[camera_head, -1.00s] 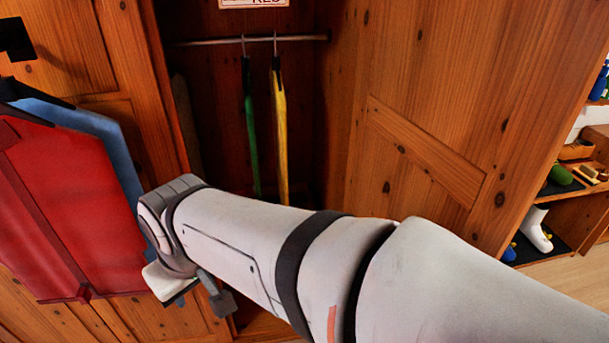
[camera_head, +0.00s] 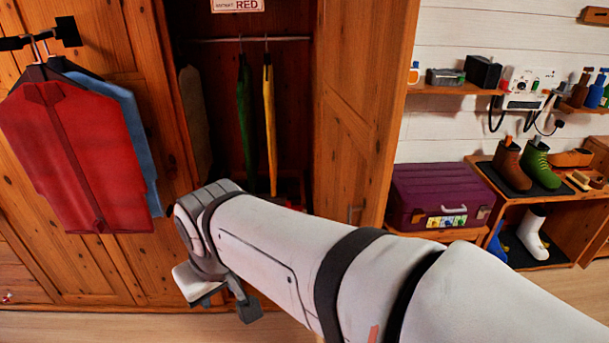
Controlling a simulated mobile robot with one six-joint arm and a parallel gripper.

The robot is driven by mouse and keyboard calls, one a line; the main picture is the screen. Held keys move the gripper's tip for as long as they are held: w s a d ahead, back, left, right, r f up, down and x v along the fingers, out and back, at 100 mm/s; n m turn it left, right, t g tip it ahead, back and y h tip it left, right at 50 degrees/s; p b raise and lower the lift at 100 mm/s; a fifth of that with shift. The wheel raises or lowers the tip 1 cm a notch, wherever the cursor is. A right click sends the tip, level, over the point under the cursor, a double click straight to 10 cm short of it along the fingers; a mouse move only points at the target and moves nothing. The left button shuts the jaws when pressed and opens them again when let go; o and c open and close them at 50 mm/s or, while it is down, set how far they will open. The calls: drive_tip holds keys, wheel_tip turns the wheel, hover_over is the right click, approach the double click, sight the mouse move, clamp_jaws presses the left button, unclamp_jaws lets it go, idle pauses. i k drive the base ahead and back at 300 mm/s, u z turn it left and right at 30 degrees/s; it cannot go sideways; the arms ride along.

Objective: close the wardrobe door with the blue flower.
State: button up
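The wardrobe (camera_head: 90,150) is wooden, with one compartment standing open. Its open door (camera_head: 365,110) sticks out toward me on the right side of the opening. No blue flower shows on the part of the door in view. My arm crosses the lower middle, and my gripper (camera_head: 215,292) hangs at its far end, in front of the wardrobe and left of the open door. It appears apart from the door.
A red jacket (camera_head: 80,155) and a blue garment (camera_head: 137,125) hang at the left. Green (camera_head: 244,120) and yellow (camera_head: 268,120) items hang inside. A purple box (camera_head: 440,192) and a shoe shelf (camera_head: 560,225) stand right of the door. Bare floor (camera_head: 60,325) shows below.

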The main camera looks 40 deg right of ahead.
sight(365, 48)
drive_tip(key=u, duration=5.6)
drive_tip(key=i, duration=0.1)
drive_tip(key=z, duration=3.05)
drive_tip(key=k, duration=1.95)
drive_tip(key=z, duration=1.7)
